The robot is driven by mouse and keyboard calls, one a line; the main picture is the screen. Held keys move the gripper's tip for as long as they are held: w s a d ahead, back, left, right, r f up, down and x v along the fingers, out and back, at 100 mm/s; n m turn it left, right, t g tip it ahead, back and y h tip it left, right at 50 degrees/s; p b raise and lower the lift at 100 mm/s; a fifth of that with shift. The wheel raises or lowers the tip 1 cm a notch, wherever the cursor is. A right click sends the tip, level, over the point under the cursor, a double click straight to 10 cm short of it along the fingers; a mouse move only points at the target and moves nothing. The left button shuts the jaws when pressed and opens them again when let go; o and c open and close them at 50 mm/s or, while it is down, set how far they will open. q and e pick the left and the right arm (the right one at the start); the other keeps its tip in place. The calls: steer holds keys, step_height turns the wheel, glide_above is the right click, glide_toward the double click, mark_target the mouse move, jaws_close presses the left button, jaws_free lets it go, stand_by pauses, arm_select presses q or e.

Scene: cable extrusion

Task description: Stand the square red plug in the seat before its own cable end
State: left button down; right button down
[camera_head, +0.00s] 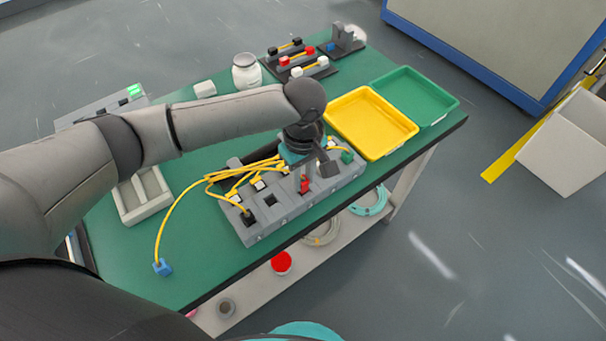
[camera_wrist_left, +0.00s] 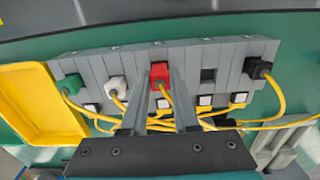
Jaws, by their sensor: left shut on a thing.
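The red plug (camera_head: 305,185) is at the middle seat of the grey block (camera_head: 325,189); it also shows in the left wrist view (camera_wrist_left: 159,72). My left gripper (camera_head: 303,178) points down, its two fingers shut on the red plug; it also shows in the wrist view (camera_wrist_left: 160,84). A yellow cable runs from the plug between the fingers. The plug looks upright, but I cannot tell whether it is fully down in the seat. In the wrist view, a white plug (camera_wrist_left: 116,87) and a green plug (camera_wrist_left: 71,85) are to its left. An empty seat (camera_wrist_left: 208,75) and a black plug (camera_wrist_left: 259,68) are to its right.
Yellow cables with white-labelled ends (camera_wrist_left: 204,101) crowd behind the block. A blue plug (camera_head: 162,267) lies on the green table at the front left. A yellow tray (camera_head: 349,129), a green tray (camera_head: 450,103), a grey divided box (camera_head: 129,205) and a white jar (camera_head: 246,73) stand around.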

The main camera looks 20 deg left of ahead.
mark_target(303, 180)
arm_select(q)
steer(key=shift+f, duration=0.55)
steer(key=c, duration=0.6)
jaws_free()
steer(key=shift+r, duration=0.1)
step_height(303, 180, up, 15)
steer(key=p, duration=0.4)
